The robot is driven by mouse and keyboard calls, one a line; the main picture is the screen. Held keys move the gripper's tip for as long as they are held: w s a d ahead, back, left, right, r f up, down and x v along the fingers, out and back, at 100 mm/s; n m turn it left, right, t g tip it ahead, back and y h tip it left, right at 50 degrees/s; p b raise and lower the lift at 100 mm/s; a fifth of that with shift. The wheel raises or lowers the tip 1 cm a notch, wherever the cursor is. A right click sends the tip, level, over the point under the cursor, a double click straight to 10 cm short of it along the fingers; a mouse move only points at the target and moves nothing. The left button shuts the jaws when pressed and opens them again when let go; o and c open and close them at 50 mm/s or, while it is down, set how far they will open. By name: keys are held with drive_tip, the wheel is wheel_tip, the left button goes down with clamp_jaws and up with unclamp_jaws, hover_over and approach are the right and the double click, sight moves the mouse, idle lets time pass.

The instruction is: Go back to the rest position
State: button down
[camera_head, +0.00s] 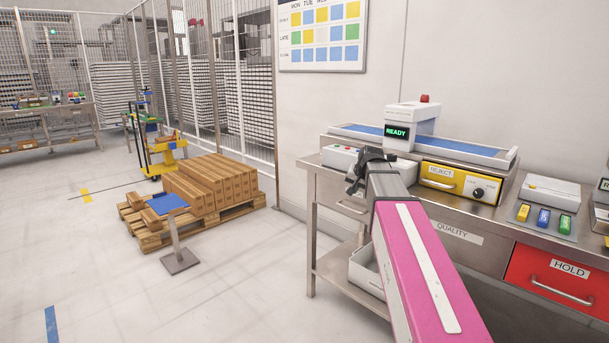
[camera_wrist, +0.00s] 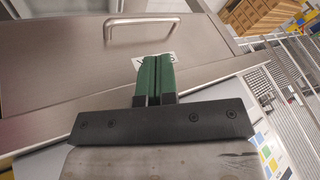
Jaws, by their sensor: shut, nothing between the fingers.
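My gripper (camera_head: 357,175) is at the end of my outstretched arm, in front of the steel quality bench (camera_head: 465,240) in the head view. In the wrist view, my gripper's two green fingers (camera_wrist: 154,62) are pressed together with nothing between them. Beyond them is a steel drawer front with a bar handle (camera_wrist: 142,32). A white label there is partly hidden behind the fingertips. I cannot tell how far the fingers are from the drawer front.
A red HOLD drawer (camera_head: 556,283) is below. A pallet of boxes (camera_head: 212,184) and a small stand (camera_head: 176,232) are left. Floor at front left is clear.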

drive_tip(key=s+f+n+g+h, duration=0.2)
drive_tip(key=s+f+g, duration=0.4)
drive_tip(key=s+f, duration=2)
wheel_tip(320, 180, down, 4)
drive_tip(key=shift+n, duration=0.8)
drive_tip(key=shift+s, duration=0.1)
